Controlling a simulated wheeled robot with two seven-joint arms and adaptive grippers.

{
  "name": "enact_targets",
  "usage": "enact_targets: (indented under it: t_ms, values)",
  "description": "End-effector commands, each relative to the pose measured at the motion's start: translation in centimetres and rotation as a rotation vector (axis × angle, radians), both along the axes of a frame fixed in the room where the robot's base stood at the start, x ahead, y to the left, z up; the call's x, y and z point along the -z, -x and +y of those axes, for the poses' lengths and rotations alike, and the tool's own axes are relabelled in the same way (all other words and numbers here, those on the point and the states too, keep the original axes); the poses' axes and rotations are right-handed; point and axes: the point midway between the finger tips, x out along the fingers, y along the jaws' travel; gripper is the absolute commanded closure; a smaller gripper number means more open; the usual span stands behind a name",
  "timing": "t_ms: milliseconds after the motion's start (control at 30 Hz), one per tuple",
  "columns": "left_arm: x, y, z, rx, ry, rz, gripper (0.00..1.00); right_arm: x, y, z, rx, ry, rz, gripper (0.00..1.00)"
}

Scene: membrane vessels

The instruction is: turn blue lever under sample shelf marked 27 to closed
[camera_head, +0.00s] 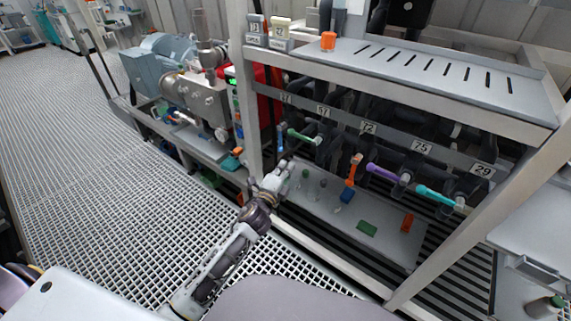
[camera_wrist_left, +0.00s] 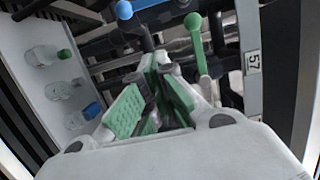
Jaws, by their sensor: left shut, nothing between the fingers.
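The blue lever (camera_head: 280,137) hangs roughly straight down under the sample shelf's number plate (camera_head: 286,99), at the left end of the lever row. The plate's digits are small and look like 27. My left gripper (camera_head: 282,166) is just below the lever's lower end, and I cannot tell whether it touches it. In the left wrist view my left gripper (camera_wrist_left: 158,62) has its green-padded fingers together with nothing between them. My right gripper is not in view.
A green lever (camera_head: 303,137) marked 57 is close on the right, also in the wrist view (camera_wrist_left: 197,45). Orange (camera_head: 352,168), purple (camera_head: 381,173) and teal (camera_head: 435,195) levers follow. Small bottles (camera_wrist_left: 62,88) stand on the lower shelf. A frame post (camera_head: 243,90) is left.

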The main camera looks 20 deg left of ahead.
Motion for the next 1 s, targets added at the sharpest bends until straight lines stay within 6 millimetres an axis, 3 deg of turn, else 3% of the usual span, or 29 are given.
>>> enact_targets:
  t_ms: [1000]
  values:
    - [0.0,-7.7,-0.8,0.0,0.001,0.0,1.0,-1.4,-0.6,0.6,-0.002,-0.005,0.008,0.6]
